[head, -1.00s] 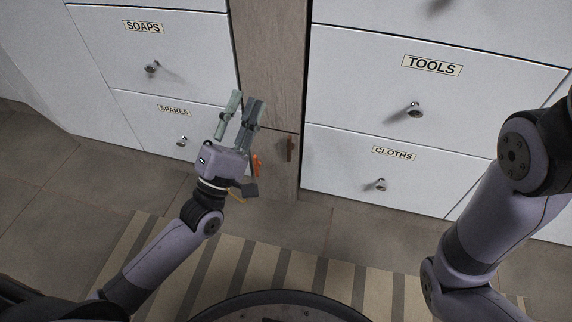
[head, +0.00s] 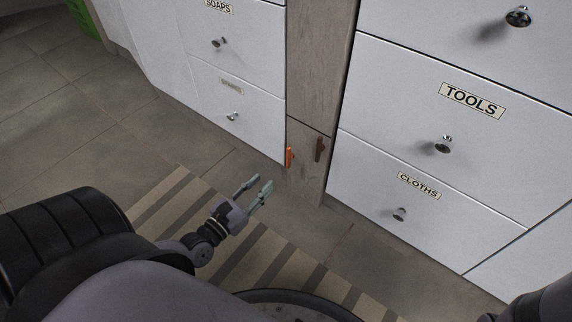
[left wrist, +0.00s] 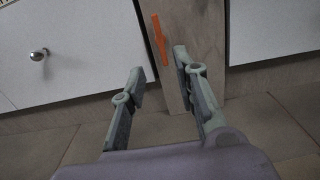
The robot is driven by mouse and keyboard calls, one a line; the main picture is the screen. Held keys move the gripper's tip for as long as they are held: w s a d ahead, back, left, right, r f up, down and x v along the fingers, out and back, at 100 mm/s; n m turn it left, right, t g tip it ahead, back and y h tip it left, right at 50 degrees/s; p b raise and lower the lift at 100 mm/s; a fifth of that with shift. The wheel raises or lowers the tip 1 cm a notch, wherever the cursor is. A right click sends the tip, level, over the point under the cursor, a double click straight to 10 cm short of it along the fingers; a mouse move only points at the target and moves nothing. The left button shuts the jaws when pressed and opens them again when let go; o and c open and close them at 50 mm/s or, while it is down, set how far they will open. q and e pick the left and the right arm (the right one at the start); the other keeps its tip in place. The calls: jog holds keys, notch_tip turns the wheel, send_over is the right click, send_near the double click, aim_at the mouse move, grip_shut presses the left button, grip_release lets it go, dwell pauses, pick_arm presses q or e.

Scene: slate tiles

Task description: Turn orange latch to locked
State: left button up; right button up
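The orange latch (head: 289,157) is a small upright bar on the left side of the narrow wooden panel (head: 307,180) between the drawer stacks. In the left wrist view the orange latch (left wrist: 160,39) stands nearly upright, tilted slightly, beyond the fingertips and between them in the picture. My left gripper (head: 260,183) is open and empty, low over the striped mat, apart from the latch. Its two fingers (left wrist: 157,62) show spread in the left wrist view. My right gripper is out of view.
A brown handle-like piece (head: 319,149) sits right of the latch. Drawers with round knobs flank the panel: spares (head: 232,87) on the left, cloths (head: 419,186) and tools (head: 471,100) on the right. A striped mat (head: 180,197) lies on the tiled floor. A green object (head: 83,17) stands far left.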

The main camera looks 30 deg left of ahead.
aim_at(287, 159)
pick_arm(q)
jog(key=w+b, duration=0.1)
jog(key=w, duration=0.2)
jog(key=w+b, duration=0.1)
jog(key=w, duration=0.2)
jog(key=w+b, duration=0.1)
jog(key=w, duration=0.3)
jog(key=shift+d+f, duration=0.15)
jog(key=shift+d, duration=0.25)
jog(key=shift+w+d, duration=0.1)
jog(key=shift+w, duration=0.55)
jog(key=shift+c, duration=0.3)
grip_shut()
